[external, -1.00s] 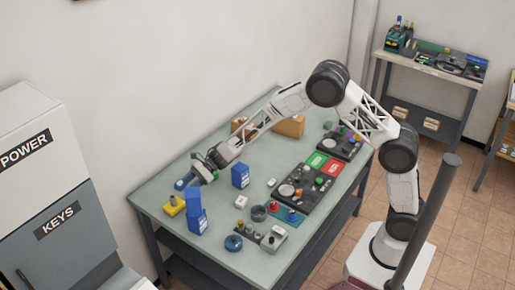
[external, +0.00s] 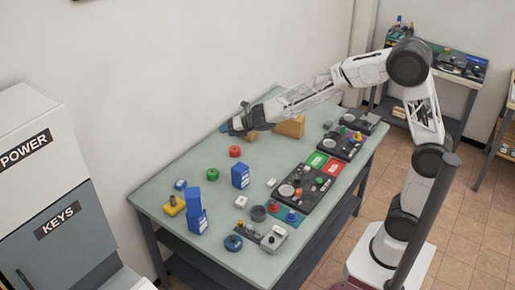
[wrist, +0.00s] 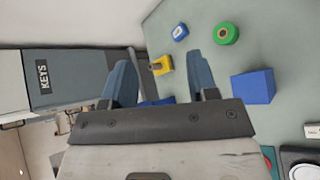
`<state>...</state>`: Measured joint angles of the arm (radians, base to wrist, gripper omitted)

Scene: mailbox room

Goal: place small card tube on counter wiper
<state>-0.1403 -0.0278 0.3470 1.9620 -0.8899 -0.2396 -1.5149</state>
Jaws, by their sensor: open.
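A yellow block (external: 174,208), seemingly the counter wiper, lies near the table's left end. A small brownish upright piece (external: 172,200), seemingly the card tube, stands on it. In the wrist view the yellow block (wrist: 163,68) shows between my fingers in the distance, with the brownish piece (wrist: 154,62) on it. The piece is too small to make out its exact seating. My gripper (external: 229,128) is open and empty, raised toward the back wall, well apart from both.
A small blue block (external: 180,184), a green ring (external: 213,174) and a red ring (external: 235,152) lie nearby. Blue boxes (external: 240,176) stand at mid-table and beside the yellow block. Dark control panels (external: 300,188) fill the right side. Cardboard boxes (external: 291,127) stand behind.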

